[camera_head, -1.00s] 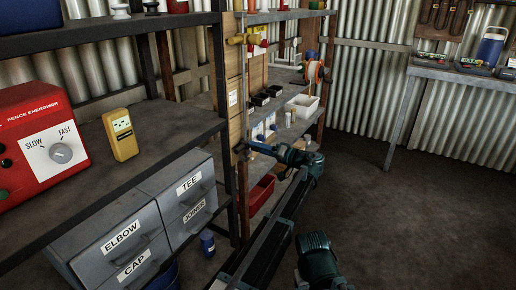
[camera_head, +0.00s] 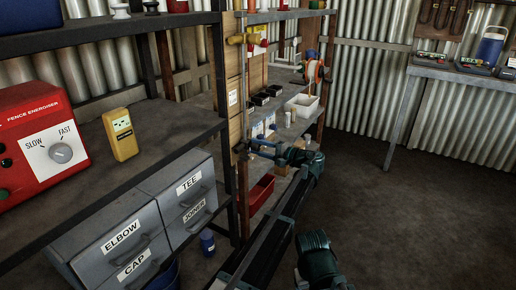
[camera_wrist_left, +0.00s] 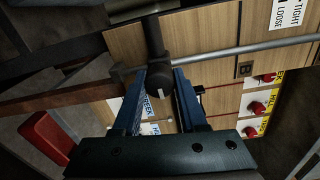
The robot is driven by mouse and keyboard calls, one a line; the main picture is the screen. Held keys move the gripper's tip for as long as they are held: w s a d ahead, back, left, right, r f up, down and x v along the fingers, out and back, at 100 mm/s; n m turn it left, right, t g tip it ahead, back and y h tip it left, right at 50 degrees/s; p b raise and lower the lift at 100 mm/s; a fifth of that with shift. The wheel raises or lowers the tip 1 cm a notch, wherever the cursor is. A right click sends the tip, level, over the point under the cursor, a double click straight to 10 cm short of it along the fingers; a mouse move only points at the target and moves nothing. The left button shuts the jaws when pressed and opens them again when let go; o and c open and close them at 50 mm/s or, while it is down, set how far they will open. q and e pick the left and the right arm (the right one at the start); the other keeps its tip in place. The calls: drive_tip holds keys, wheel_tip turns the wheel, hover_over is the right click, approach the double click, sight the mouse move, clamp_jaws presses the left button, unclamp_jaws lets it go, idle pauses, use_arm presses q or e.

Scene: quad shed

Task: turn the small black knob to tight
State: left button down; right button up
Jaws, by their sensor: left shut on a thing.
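The small black knob (camera_wrist_left: 158,76) is in the middle of the left wrist view, with a white mark on its face and a dark pipe running up from it. My left gripper (camera_wrist_left: 161,82) is shut on it, one blue finger on each side. A white label reading TIGHT and LOOSE (camera_wrist_left: 291,12) is at the upper right of that view. In the head view my left gripper (camera_head: 251,149) reaches the edge of the wooden board (camera_head: 234,120), and the knob is too small to make out there.
A metal rod (camera_wrist_left: 240,48) crosses close beside the knob. Red knobs with yellow labels (camera_wrist_left: 259,108) sit on the board nearby. The shelf with the red fence energiser (camera_head: 40,140) and yellow meter (camera_head: 121,134) stands left. The floor (camera_head: 410,220) at right is clear.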

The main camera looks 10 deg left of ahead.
use_arm(q)
drive_tip(key=shift+m, duration=0.3)
drive_tip(key=shift+c, duration=2.2)
unclamp_jaws()
drive_tip(key=shift+d, duration=0.1)
use_arm(e)
drive_tip(key=shift+d, duration=0.1)
